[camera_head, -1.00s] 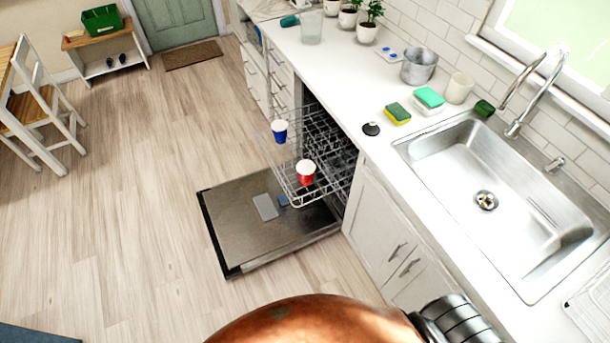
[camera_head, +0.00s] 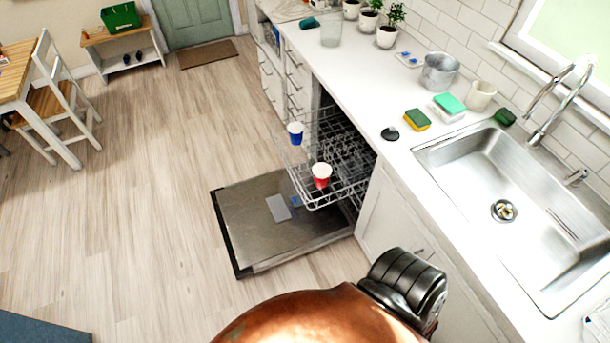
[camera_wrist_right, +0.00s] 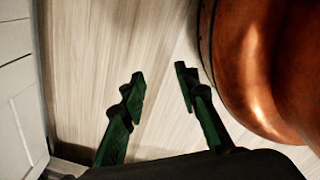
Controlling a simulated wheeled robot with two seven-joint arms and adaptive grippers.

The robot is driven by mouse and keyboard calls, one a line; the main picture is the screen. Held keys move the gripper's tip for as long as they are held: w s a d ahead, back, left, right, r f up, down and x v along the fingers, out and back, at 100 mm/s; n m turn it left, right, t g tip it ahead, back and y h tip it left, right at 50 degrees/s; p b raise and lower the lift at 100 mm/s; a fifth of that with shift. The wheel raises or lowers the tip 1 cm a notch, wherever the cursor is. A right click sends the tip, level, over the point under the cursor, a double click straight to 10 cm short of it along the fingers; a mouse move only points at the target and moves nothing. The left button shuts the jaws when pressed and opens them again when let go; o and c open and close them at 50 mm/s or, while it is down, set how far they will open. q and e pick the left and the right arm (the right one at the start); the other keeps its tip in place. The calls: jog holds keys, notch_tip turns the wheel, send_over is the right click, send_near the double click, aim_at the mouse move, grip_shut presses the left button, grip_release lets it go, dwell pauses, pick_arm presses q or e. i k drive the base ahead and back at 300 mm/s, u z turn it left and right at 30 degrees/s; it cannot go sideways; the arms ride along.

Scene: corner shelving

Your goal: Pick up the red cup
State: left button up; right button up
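The red cup (camera_head: 321,175) has a white inside and stands on the pulled-out wire rack (camera_head: 323,202) of the open dishwasher in the head view. A blue cup (camera_head: 295,134) stands behind it, near the rack's left side. My right gripper (camera_wrist_right: 160,75) shows only in the right wrist view. Its two dark green and black fingers are apart, with only floor between the tips. The red cup is not in that wrist view. My left gripper is in neither view.
The dishwasher door (camera_head: 262,222) lies folded down over the floor. The white counter (camera_head: 385,158) runs along the right with a sink (camera_head: 470,185), sponges (camera_head: 416,120) and a metal pot (camera_head: 440,72). The wooden floor (camera_head: 150,190) left of the door is clear.

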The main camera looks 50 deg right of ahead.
aim_at(322, 172)
jog(key=i, duration=0.95)
jog(key=z, duration=0.15)
